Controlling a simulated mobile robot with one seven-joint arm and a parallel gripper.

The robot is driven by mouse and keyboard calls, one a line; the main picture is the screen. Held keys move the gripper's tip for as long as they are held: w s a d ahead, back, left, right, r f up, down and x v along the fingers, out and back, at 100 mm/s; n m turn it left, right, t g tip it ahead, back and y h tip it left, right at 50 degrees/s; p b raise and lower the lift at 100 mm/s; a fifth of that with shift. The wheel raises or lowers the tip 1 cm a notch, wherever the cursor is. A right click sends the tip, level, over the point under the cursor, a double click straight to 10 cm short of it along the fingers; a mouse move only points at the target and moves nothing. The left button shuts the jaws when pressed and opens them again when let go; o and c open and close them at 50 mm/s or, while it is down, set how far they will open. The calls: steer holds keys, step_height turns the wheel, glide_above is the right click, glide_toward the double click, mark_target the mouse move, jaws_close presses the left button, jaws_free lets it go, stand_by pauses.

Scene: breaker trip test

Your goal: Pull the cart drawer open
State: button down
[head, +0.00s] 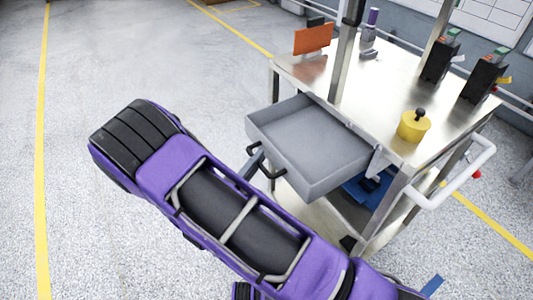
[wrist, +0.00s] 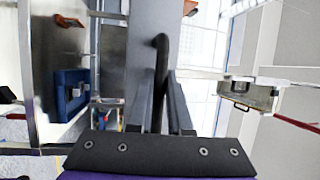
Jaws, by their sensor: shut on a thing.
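The cart drawer (head: 310,150) is a grey, empty tray that stands well out from under the steel cart's top (head: 385,100). Its black bar handle (head: 278,173) is on the front face, and also shows in the wrist view (wrist: 161,62). My gripper (head: 254,163) is at the handle, its far end partly hidden by my purple arm. In the wrist view my gripper (wrist: 161,105) has its two grey fingers on either side of the black handle, shut on it. The grey drawer front (wrist: 143,30) runs behind the handle.
On the cart top are an orange plate (head: 313,38), a yellow block with a black knob (head: 413,126) and black devices (head: 484,80). A blue item (head: 366,190) lies on the lower shelf. A pale push rail (head: 460,182) juts out at right. The floor at left is clear.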

stand_by(0.3)
steer(key=c, duration=0.8)
jaws_free()
steer(key=shift+c, duration=0.2)
steer(key=shift+s+a, duration=0.1)
steer(key=v, duration=1.7)
steer(key=shift+b, duration=0.4)
steer(key=shift+a, duration=0.1)
